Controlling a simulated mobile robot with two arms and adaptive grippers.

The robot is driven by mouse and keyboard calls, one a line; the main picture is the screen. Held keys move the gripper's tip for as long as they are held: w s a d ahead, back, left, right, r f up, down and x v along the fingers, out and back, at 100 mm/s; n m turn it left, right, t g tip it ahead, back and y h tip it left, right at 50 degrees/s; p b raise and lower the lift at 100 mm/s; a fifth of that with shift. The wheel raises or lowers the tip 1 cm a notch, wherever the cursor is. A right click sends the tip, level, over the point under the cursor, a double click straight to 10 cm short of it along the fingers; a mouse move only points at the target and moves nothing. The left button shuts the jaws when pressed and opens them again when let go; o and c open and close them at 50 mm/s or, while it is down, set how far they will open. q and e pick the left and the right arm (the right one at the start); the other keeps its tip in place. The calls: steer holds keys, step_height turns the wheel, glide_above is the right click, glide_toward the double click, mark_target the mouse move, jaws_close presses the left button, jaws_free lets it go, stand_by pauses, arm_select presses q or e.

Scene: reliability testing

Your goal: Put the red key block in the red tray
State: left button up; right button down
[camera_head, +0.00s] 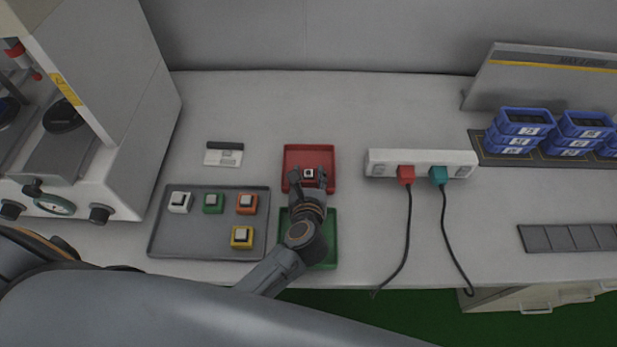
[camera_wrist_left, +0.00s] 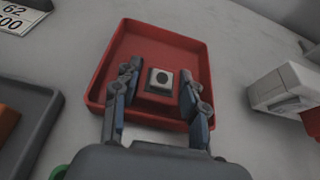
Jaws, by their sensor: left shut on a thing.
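The red key block (camera_head: 308,173), red with a pale square top, is between the fingers of my left gripper (camera_head: 308,177), over the red tray (camera_head: 308,152). The left wrist view shows the block (camera_wrist_left: 160,81) with its pale top and dark round mark. My left gripper (camera_wrist_left: 158,98) is shut on it, one finger at each side. The block is within the outline of the red tray (camera_wrist_left: 189,46); I cannot tell whether it touches the tray floor. My right gripper is not in view.
A green tray (camera_head: 329,253) lies in front, partly under my left arm. A grey tray (camera_head: 176,241) at left holds white, green, orange and yellow key blocks. A power strip (camera_head: 446,158) with red and teal plugs stands right. Blue bins (camera_head: 523,123) are farther right.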

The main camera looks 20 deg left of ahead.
arm_select(q)
steer(key=shift+f, duration=0.15)
steer(key=o, duration=1.3)
steer(key=shift+r, duration=0.35)
steer(key=b+v, duration=0.1)
steer(key=v, duration=0.9)
steer(key=shift+s+d, duration=0.1)
steer(key=shift+s, duration=0.25)
steer(key=shift+s+d+r, duration=0.15)
steer(key=shift+s+r, duration=0.15)
steer(key=shift+s, duration=0.3)
